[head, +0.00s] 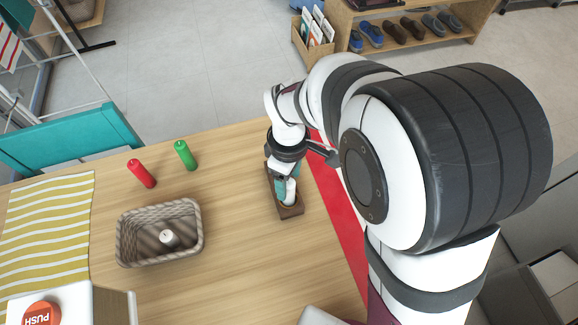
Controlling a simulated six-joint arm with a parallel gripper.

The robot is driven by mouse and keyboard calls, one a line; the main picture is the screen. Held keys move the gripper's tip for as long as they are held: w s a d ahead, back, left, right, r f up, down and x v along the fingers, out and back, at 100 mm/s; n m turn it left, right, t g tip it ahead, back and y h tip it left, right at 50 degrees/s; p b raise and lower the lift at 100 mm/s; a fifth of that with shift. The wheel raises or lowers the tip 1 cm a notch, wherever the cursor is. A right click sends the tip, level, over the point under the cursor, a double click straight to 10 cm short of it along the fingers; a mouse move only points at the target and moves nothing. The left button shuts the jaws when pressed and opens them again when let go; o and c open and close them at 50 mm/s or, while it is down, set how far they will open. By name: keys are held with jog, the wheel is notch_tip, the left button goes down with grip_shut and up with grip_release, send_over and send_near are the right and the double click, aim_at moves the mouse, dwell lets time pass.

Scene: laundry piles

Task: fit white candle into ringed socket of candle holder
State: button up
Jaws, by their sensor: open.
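A brown candle holder (292,212) stands on the wooden table, below the end of my arm. My gripper (284,190) is open and points down over the holder, with teal on its fingers. A white, rounded piece (291,192) shows at the fingers, just above or in the holder. It looks like a white candle, but I cannot tell whether it is seated. The ringed socket is hidden by my gripper. A short white candle (168,238) is in the woven basket (130,222).
A yellow striped cloth (50,235) lies at the left. A white box with a red push button (42,314) is at the front left. A red strip (335,205) runs along the table's right side. The table between basket and holder is clear.

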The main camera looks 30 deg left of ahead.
notch_tip(320, 180, up, 10)
jog(key=s+d+r+m, duration=0.1)
jog(key=s+d+m, duration=0.1)
jog(key=d+m, duration=0.45)
jog(key=s+d+r+m, duration=0.1)
jog(key=d+r+m, duration=0.1)
jog(key=d+m, duration=0.45)
jog(key=s+d+f+m+y, duration=0.1)
jog(key=s+d+f+m, duration=0.1)
jog(key=s+d+m, duration=0.7)
jog(key=shift+s+m+y, duration=0.25)
jog(key=shift+m+y, duration=0.15)
jog(key=shift+m, duration=0.4)
